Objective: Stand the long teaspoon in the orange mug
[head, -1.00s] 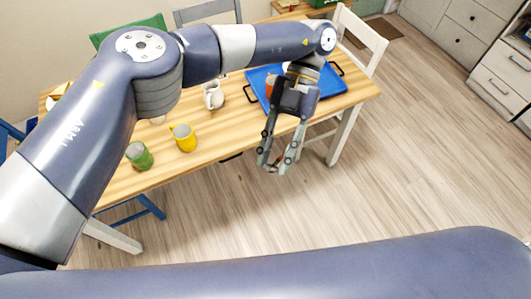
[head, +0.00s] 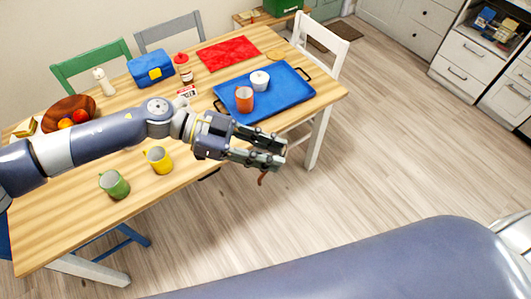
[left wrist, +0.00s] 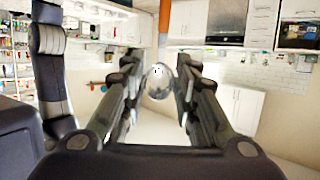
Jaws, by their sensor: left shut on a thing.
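The orange mug (head: 244,100) stands upright on the blue tray (head: 285,100) towards the table's right end. My left gripper (head: 280,153) is in front of the tray, past the table's near edge, with its fingers pointing right. It is shut on the teaspoon, whose orange-brown part (head: 262,179) hangs below the fingers in the head view. In the left wrist view the silver spoon bowl (left wrist: 158,80) shows between the fingers of the left gripper (left wrist: 160,65), with a brown handle part (left wrist: 165,15) above it. The gripped part is mostly hidden. My right gripper is not in view.
A white pot (head: 260,80) stands behind the orange mug on the tray. A yellow mug (head: 158,159) and a green mug (head: 114,185) stand near the front edge. A wooden bowl (head: 68,113) and blue box (head: 150,68) are farther back. Open floor lies right of the table.

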